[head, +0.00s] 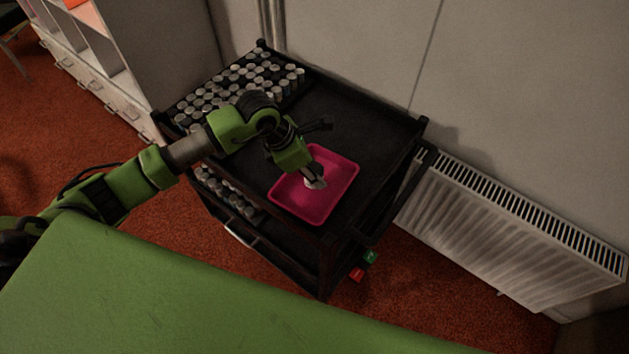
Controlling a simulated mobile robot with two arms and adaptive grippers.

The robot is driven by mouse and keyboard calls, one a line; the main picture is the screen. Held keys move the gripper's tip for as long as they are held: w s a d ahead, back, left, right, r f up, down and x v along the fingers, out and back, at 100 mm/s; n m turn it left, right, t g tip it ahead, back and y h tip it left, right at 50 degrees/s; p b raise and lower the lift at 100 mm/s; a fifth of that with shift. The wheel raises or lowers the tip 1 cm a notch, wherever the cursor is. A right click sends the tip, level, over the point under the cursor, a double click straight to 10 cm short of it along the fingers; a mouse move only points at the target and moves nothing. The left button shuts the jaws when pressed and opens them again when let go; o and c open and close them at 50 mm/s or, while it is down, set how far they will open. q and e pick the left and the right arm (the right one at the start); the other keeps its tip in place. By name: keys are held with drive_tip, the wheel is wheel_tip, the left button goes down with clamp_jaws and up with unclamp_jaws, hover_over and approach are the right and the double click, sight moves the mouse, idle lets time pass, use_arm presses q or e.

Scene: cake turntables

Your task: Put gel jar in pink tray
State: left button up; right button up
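The pink tray (311,207) lies on the top of a black cart. My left gripper (315,180) points down over the middle of the tray. A small whitish jar (316,184) shows right at its fingertips, inside the tray's outline. The fingers and the jar are small here, so I cannot tell whether the fingers are shut on it or apart from it, or whether it touches the tray floor. My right gripper is not in view.
Many similar jars (235,85) stand in rows on the left part of the black cart (350,118), with more on its lower shelf. The cart top behind the tray is bare. A white radiator (510,230) stands at the wall on the right.

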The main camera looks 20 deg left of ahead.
use_arm(q)
wheel_tip(320, 180, down, 3)
drive_tip(key=shift+d+r+b, duration=0.1)
drive_tip(key=shift+r+b, duration=0.05)
drive_tip(key=shift+b, duration=0.25)
drive_tip(key=shift+s+r, duration=0.1)
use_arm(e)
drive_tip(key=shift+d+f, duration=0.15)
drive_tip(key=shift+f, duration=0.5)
use_arm(q)
drive_tip(key=o, duration=1.1)
drive_tip(key=shift+o, duration=0.2)
drive_tip(key=b+v, duration=0.1)
drive_tip(key=v, duration=1.1)
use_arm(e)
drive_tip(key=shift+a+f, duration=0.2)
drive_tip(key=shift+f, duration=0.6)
